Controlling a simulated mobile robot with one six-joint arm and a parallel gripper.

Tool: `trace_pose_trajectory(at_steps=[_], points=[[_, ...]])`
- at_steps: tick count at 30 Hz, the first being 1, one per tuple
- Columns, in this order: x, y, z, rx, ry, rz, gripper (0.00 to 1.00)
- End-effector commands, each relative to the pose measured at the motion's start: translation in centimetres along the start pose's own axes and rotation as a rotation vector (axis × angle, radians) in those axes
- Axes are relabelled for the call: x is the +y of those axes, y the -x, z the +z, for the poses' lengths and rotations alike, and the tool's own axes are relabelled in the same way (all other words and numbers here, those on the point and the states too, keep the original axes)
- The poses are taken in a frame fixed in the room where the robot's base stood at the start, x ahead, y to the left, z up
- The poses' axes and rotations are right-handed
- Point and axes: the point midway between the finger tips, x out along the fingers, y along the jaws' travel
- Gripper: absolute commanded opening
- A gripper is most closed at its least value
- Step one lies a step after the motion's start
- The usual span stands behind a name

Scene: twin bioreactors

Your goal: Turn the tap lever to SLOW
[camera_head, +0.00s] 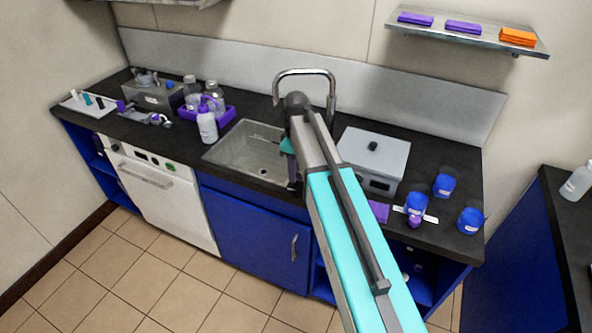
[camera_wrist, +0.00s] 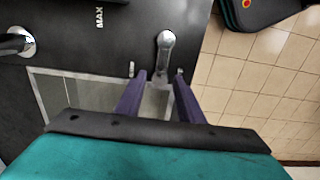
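The tap lever (camera_wrist: 165,45) is a grey metal handle with a rounded end, on the dark worktop beside the sink (camera_wrist: 95,92). In the wrist view it lies just beyond my gripper (camera_wrist: 160,74), in line with the gap between the fingers. The two purple fingers are apart and nothing is clearly held. I cannot tell whether they touch the lever. A MAX label (camera_wrist: 99,17) shows on the worktop. Two small marks beside the fingertips are unreadable. In the head view the spout (camera_head: 305,73) arches behind my arm; the lever is hidden there.
A grey lidded box (camera_head: 374,156) stands right of the sink, with blue containers (camera_head: 444,185) farther right. A purple tray (camera_head: 190,114) with bottles and a white bottle (camera_head: 207,124) stand to the left. A shelf (camera_head: 470,38) hangs at the upper right.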

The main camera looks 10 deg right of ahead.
Motion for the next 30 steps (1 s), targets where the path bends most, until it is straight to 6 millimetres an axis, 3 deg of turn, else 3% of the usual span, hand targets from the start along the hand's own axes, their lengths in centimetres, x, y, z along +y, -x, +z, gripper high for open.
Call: trace_pose_trajectory(at_steps=[15,21,30], points=[[-0.02,-1.01,0.0,0.0,0.0,0.0,0.34],[-0.02,-0.99,0.0,0.0,0.0,0.0,0.01],[0.02,-0.98,0.06,0.0,-0.002,0.0,0.0]])
